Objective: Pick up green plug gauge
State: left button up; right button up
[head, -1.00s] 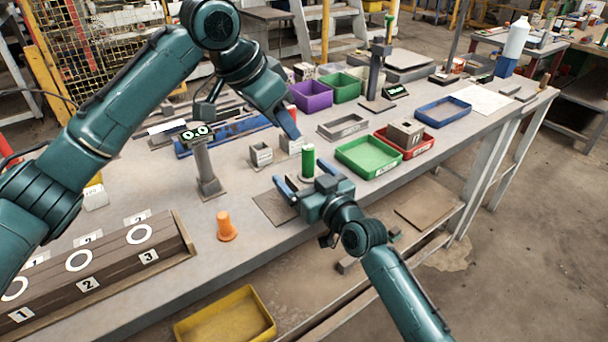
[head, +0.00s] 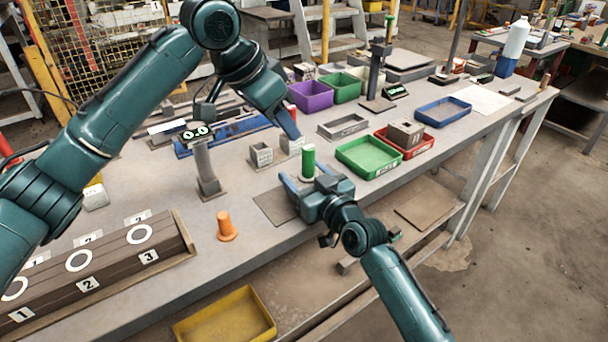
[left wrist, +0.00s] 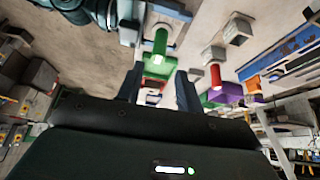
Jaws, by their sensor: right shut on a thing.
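The green plug gauge (head: 308,163) stands upright near the front of the bench in the head view. My right gripper (head: 300,182) is low at the gauge and shut on it, one finger on its left; the other finger is mostly hidden. A green cylinder (left wrist: 160,42) that looks like the same gauge shows in the left wrist view. My left gripper (head: 291,130) is above and behind the gauge, clear of it. Its two fingers (left wrist: 160,88) stand apart in the left wrist view, with nothing between them.
A green tray (head: 345,155) and a red tray (head: 420,151) holding a grey block are right of the gauge. An orange plug (head: 227,228) and a post with a display (head: 206,170) stand left. A numbered wooden block (head: 118,268) is front left.

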dwell(0.4)
pick_arm(q)
jog(key=shift+o, duration=1.4)
jog(key=shift+d, duration=0.15)
jog(key=n+t+y, duration=0.1)
jog(key=n+y, duration=0.4)
jog(key=n, duration=0.7)
send_near(308, 161)
jog(key=x, duration=0.6)
jog(key=shift+w+d+r, duration=0.1)
jog(key=shift+w+d, duration=0.1)
jog(key=shift+d, duration=0.05)
jog(key=shift+x, duration=2.75)
jog(key=shift+w+a+r, duration=0.1)
jog(key=shift+w+a, duration=0.05)
jog(key=shift+c, duration=0.2)
grip_shut()
